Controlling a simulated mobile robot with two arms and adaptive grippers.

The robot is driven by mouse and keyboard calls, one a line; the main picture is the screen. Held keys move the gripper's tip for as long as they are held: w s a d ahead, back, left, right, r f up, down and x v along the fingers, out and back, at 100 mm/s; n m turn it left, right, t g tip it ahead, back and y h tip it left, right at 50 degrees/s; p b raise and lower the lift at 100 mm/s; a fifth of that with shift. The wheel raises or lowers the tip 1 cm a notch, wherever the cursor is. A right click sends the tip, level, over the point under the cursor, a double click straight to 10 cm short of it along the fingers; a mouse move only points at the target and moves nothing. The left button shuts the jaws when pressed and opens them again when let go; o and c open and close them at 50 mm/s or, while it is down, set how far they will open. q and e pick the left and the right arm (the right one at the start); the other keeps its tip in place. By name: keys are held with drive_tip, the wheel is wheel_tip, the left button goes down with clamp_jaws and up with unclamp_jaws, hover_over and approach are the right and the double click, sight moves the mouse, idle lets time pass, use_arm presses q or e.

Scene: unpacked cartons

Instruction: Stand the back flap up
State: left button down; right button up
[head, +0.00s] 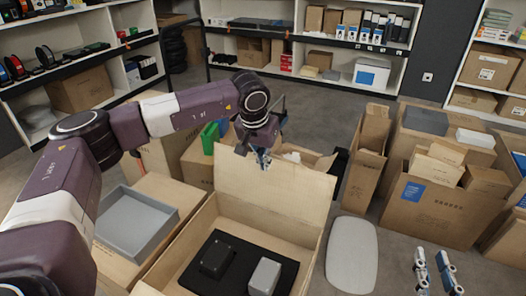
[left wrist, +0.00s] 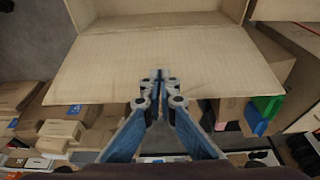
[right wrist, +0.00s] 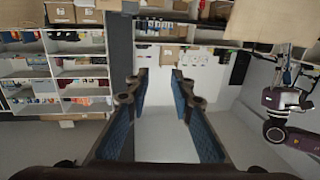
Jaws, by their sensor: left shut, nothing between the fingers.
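The open carton (head: 196,226) stands in front of me with a dark insert inside. Its back flap (head: 262,205) rises from the far wall, raised with its inner face toward the head camera; its exact tilt is hard to tell. It also fills the middle of the left wrist view (left wrist: 110,65). My left gripper (head: 263,163) is shut and empty at the flap's top edge. In the left wrist view its fingertips (left wrist: 158,78) overlap the flap; contact cannot be told. My right gripper (head: 435,270) is open and empty at the lower right, away from the carton.
A dark box (head: 216,258) and a grey box (head: 265,276) lie in the carton. A grey tray (head: 138,222) sits on the left. A grey rounded panel (head: 352,256) is right of the carton. More cartons (head: 437,212) stand at right and behind. Floor shows beyond them.

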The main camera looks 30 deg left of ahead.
drive_tip(key=s+d+f+g+h+p, duration=0.1)
drive_tip(key=s+d+f+g, duration=0.1)
drive_tip(key=s+f+g, duration=0.2)
drive_tip(key=s+d+f+g+h+p, duration=0.1)
drive_tip(key=s+f+g, duration=0.3)
drive_tip(key=f, duration=0.6)
drive_tip(key=shift+s+d+f+g+p, duration=0.25)
drive_tip(key=shift+s+d+g+p, duration=0.1)
drive_tip(key=shift+d+p, duration=0.2)
